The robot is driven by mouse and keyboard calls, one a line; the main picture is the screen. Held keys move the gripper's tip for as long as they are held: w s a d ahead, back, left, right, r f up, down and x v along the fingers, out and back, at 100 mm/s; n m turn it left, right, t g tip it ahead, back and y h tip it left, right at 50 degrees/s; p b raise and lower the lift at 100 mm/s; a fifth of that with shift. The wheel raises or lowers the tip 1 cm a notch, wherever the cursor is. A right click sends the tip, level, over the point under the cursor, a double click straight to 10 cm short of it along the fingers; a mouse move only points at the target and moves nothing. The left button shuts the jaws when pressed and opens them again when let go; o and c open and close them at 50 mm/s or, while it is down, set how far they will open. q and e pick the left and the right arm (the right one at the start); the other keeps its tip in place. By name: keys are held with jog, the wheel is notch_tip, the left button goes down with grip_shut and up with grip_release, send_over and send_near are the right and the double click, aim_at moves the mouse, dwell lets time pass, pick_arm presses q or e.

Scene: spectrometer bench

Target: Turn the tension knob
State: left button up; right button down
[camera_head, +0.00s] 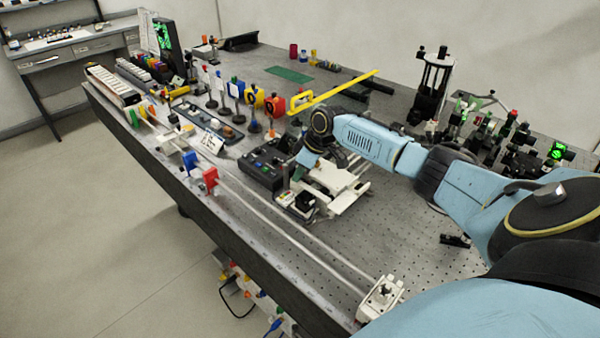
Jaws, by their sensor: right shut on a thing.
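My right arm comes in from the right, and its gripper (297,176) points down over the bench, just right of a black control box (262,168). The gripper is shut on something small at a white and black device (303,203). The tension knob cannot be made out apart from the fingers; it appears to be what they hold, largely hidden by the gripper and wrist. A white flat stage (342,187) lies beside the gripper on the right. My left gripper is not in view.
The perforated optical bench (330,240) has free room in front. A long rail (290,235) runs along its front edge, with blue (190,160) and red (210,178) holders. Coloured optics mounts stand behind left. A yellow bar (335,92) lies beyond my wrist.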

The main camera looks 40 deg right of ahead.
jog(key=shift+n+y, duration=0.3)
jog(key=shift+n, duration=0.3)
jog(key=shift+b, duration=0.35)
jog(key=c, duration=1.6)
grip_release()
jog(key=v, duration=1.3)
jog(key=shift+w+r, duration=0.15)
jog(key=shift+r, duration=0.1)
